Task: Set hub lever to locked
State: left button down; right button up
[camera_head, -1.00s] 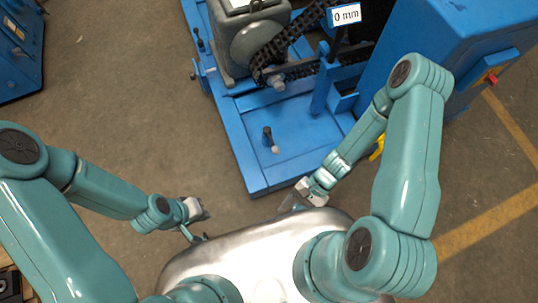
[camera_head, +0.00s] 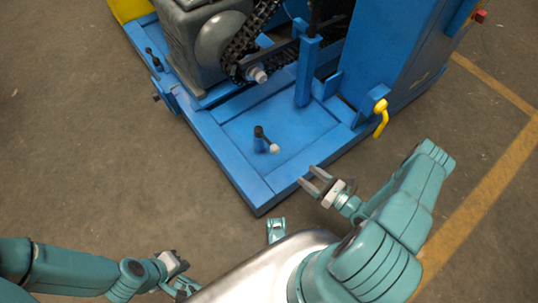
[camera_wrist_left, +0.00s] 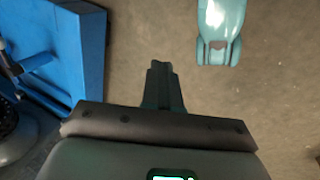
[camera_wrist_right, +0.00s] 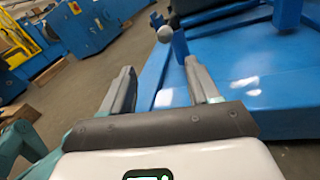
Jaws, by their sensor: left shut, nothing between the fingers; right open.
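The blue base plate (camera_head: 235,165) carries a grey housing (camera_head: 185,45) and a black chain (camera_head: 240,45). A yellow handle (camera_head: 381,118) sticks out at the right. A small black lever (camera_head: 153,58) stands at the left edge. Floor is clear left of the plate.

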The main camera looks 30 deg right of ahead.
jog(key=b+x, duration=0.1)
jog(key=x, duration=0.4)
jog(key=b+x, duration=0.1)
jog(key=x, duration=0.3)
jog(key=d+b+x, duration=0.1)
jog(key=b+x, duration=0.1)
jog(key=x, duration=0.3)
jog(key=shift+w+a+f, duration=0.15)
jog(key=shift+w+f, duration=0.05)
jog(key=shift+w, duration=0.3)
jog(key=shift+w+a+r, duration=0.1)
jog(key=shift+w+a, duration=0.1)
jog(key=shift+w, duration=0.4)
pick_arm(q)
jog(key=shift+t, duration=0.4)
jog(key=f, duration=0.1)
jog(key=w+f, duration=0.1)
jog(key=f, duration=0.1)
jog(key=w+a+f, duration=0.1)
jog(key=shift+f, duration=0.2)
jog(key=shift+w, duration=0.1)
pick_arm(e)
grip_shut()
